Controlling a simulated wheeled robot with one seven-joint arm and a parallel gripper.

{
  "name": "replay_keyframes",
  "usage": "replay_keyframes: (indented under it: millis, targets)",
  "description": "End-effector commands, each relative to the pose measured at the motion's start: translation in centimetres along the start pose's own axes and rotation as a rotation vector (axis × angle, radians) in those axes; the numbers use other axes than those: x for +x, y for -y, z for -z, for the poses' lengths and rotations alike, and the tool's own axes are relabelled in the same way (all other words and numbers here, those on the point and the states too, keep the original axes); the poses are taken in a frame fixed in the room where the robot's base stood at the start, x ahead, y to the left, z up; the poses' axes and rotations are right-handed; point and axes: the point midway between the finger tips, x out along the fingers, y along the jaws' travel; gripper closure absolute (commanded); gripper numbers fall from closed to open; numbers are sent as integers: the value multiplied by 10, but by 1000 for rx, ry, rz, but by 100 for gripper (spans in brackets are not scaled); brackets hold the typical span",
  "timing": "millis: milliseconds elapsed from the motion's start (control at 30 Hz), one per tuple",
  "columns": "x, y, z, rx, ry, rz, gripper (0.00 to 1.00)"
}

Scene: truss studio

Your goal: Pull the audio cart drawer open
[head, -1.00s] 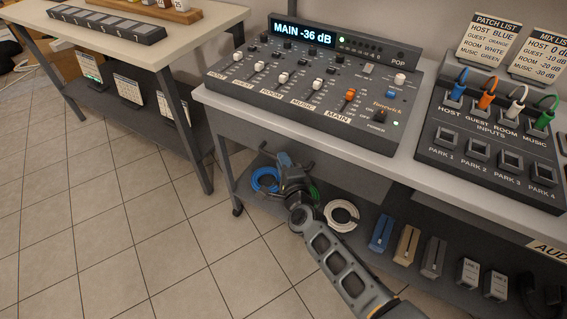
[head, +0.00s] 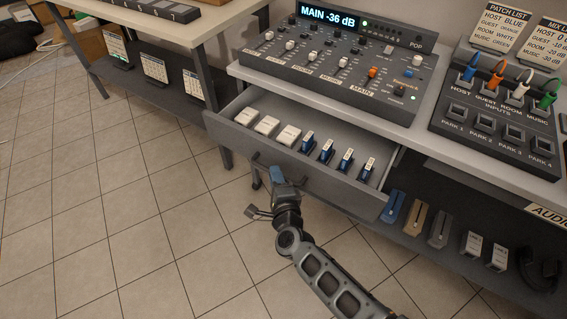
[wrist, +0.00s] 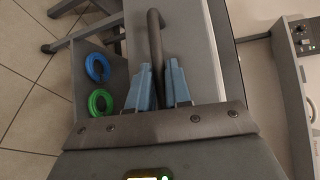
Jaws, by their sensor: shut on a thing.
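The audio cart drawer (head: 290,165) is pulled out from under the cart top, below the mixer. Several white boxes (head: 268,125) and several blue items with pale labels (head: 327,150) stand inside it. My gripper (head: 272,176) is at the front of the drawer. In the wrist view its blue fingertips (wrist: 163,85) are shut on the dark bar handle (wrist: 155,45), with one finger on each side. The drawer front shows grey beside the handle in the wrist view. In the head view my gripper partly hides the handle.
The mixer (head: 345,65) and the patch box (head: 500,110) stand on the cart top. The lower shelf holds several items, including a tan one (head: 412,217); blue (wrist: 97,67) and green (wrist: 101,103) cable coils show in the wrist view. A second table (head: 150,18) stands left. The tiled floor ahead is clear.

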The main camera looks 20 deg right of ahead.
Motion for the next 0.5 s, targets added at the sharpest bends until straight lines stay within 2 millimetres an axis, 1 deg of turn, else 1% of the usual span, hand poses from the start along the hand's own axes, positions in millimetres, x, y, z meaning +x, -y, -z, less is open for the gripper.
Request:
replay_keyframes:
  millis: [33, 200, 500]
  targets:
    - [-7, 0, -6, -1, 2, -3, 100]
    - [-20, -6, -20, -1, 1, -3, 100]
    - [-27, -9, -26, -1, -2, -2, 100]
